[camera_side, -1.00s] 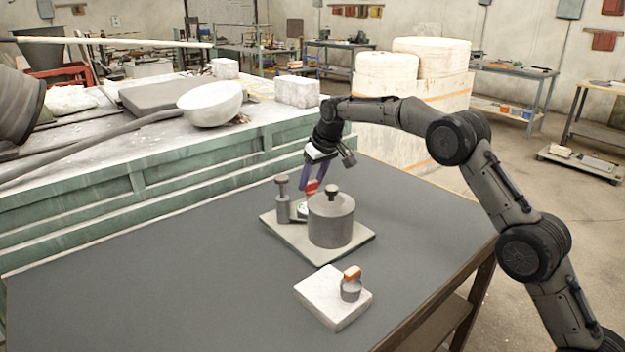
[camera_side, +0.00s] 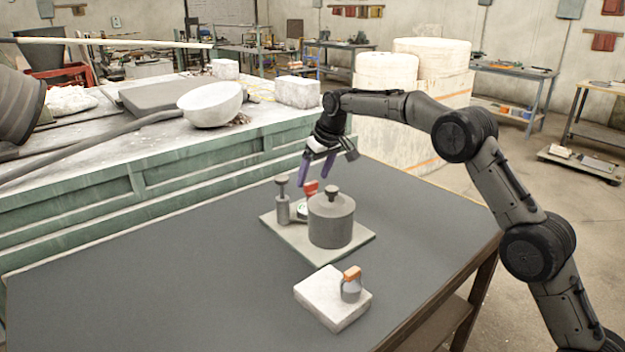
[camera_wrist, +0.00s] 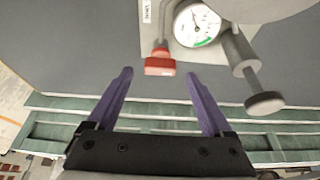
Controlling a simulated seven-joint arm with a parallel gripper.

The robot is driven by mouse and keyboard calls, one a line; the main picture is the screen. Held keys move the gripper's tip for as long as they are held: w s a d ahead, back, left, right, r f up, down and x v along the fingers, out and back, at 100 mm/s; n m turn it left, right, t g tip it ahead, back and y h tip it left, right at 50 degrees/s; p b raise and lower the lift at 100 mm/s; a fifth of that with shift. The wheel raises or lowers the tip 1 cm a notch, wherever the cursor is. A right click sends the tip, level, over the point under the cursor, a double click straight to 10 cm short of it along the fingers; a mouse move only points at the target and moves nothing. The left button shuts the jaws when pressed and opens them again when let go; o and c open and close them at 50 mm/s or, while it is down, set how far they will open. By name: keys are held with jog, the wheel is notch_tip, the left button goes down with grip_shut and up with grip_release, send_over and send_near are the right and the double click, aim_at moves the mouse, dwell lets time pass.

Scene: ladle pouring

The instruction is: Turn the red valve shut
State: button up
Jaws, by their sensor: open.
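The red valve (camera_side: 311,187) has a small red handle and stands on the pale base plate (camera_side: 350,253), behind the grey lidded pot (camera_side: 331,222). In the wrist view the red valve (camera_wrist: 160,66) is a red block on a grey stem, just beyond the fingertips and roughly centred between them. My gripper (camera_side: 314,184) has purple fingers, spread and empty, above and behind the valve. In the wrist view my gripper (camera_wrist: 158,72) has clear space between its fingers. A round white gauge (camera_wrist: 197,24) with a green band sits beside the valve.
A grey knobbed post (camera_side: 283,203) stands left of the valve, close by. A white block (camera_side: 325,303) with an orange-topped fitting (camera_side: 351,283) lies nearer the front. The dark tabletop (camera_side: 170,275) is clear on the left. A green-sided bench (camera_side: 170,172) stands behind.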

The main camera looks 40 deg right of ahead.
jog(key=v, duration=1.1)
jog(key=shift+s+r, duration=0.2)
jog(key=shift+r, duration=0.15)
